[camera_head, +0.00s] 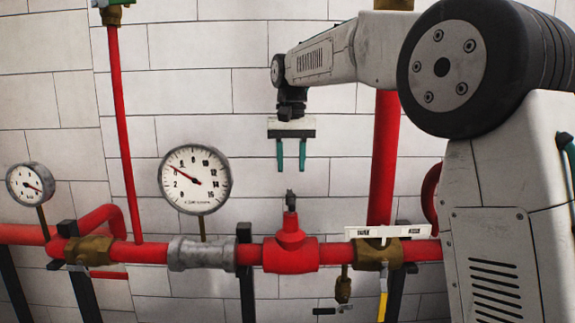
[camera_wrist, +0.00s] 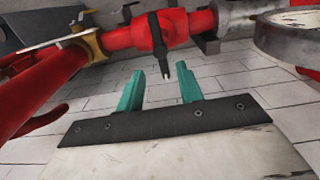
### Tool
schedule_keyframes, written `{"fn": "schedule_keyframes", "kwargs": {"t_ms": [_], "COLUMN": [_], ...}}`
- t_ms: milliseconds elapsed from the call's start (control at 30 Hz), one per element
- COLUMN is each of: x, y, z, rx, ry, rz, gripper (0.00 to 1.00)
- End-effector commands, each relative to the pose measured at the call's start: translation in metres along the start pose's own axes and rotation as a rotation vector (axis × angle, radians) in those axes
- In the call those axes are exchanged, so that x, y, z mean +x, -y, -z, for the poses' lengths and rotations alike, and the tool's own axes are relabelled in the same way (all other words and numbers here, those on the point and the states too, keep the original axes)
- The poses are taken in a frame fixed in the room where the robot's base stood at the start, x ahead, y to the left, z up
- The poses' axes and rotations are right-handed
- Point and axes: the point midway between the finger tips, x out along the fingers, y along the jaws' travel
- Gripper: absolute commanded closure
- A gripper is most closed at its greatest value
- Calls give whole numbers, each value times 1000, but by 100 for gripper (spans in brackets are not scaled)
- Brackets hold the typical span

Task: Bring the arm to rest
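My gripper (camera_head: 291,156) hangs with its two teal fingers pointing down, apart from each other and empty. It is above the red pipe tee (camera_head: 291,253), whose dark stem (camera_head: 290,201) stands up just below the fingertips. In the wrist view my gripper (camera_wrist: 158,82) also shows its two fingers spread with nothing between them. The dark stem (camera_wrist: 159,45) lies beyond the fingertips there, on the red fitting (camera_wrist: 160,28). My arm is extended leftward from its large shoulder joint at the right.
A large pressure gauge (camera_head: 195,180) stands left of my gripper, and a smaller gauge (camera_head: 31,184) is farther left. A brass valve (camera_head: 378,254) with a white label plate (camera_head: 388,231) sits to the right. A red vertical pipe (camera_head: 384,160) rises behind my arm. White brick wall (camera_head: 190,90) backs everything.

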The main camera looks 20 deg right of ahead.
Motion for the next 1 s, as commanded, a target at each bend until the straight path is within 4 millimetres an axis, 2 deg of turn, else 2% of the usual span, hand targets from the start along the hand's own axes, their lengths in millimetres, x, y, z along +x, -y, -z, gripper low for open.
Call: {"fn": "schedule_keyframes", "kwargs": {"t_ms": [200, 267, 333, 467, 667, 800, 900, 1000], "x": [-1, -3, -4, -2, 26, 60, 90, 119], "y": [-2, -6, -14, -36, -71, -94, -108, -119], "z": [-5, -15, -34, -89, -183, -248, -290, -323], "rx": [-3, -10, -24, -62, -132, -181, -214, -241], "ry": [-1, -5, -12, -29, -58, -79, -93, -103], "rz": [0, 2, 3, 7, 12, 14, 14, 14], "gripper": [64, 64, 64, 64, 64, 64, 64, 64]}}
